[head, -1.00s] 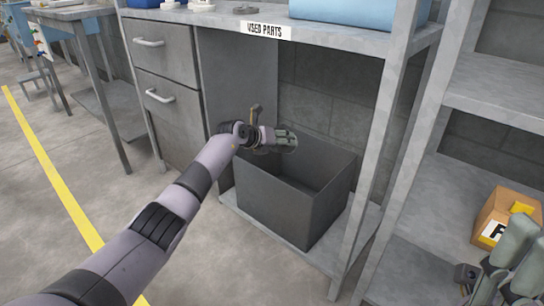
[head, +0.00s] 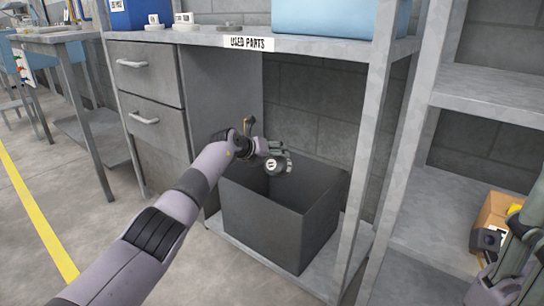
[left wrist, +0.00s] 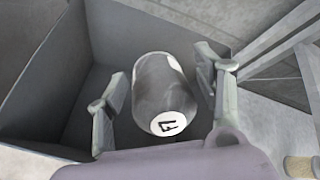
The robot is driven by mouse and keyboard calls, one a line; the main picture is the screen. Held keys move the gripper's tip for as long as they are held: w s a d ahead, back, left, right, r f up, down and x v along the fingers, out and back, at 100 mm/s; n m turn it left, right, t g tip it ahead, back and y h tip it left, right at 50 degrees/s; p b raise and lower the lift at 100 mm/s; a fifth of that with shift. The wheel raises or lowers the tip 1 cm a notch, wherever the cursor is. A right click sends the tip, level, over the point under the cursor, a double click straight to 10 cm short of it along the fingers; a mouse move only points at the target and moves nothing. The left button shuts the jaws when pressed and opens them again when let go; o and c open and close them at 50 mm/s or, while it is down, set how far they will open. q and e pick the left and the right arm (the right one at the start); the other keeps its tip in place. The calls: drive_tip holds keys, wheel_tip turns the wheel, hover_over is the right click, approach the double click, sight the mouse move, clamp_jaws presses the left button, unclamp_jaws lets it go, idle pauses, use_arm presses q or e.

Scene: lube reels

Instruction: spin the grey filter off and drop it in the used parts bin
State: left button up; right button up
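The grey filter (head: 281,166) is a short cylinder with a white, dark-marked end label. It is at my left gripper (head: 275,156), above the opening of the dark grey bin (head: 265,226) under the USED PARTS sign (head: 248,43). In the left wrist view, the filter (left wrist: 163,85) is tilted between the spread fingers of my left gripper (left wrist: 162,90), with narrow gaps showing on both sides. The bin wall (left wrist: 45,75) is behind it. My right gripper (head: 505,262) is partly cut off at the lower right; its finger opening is unclear.
The bin stands on the bench's low shelf (head: 335,262), below the worktop (head: 330,46) and beside the drawers (head: 148,105). A bench leg (head: 370,140) rises to its right. A cardboard box (head: 492,213) sits on the right-hand shelving, close to my right gripper.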

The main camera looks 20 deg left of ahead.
use_arm(q)
drive_tip(key=o, duration=0.4)
drive_tip(key=shift+c, duration=0.2)
drive_tip(key=shift+f, duration=0.15)
drive_tip(key=shift+v, duration=0.8)
drive_tip(key=v, duration=1)
drive_tip(key=shift+s+r, duration=0.15)
drive_tip(key=shift+r, duration=0.1)
drive_tip(key=shift+a, duration=0.1)
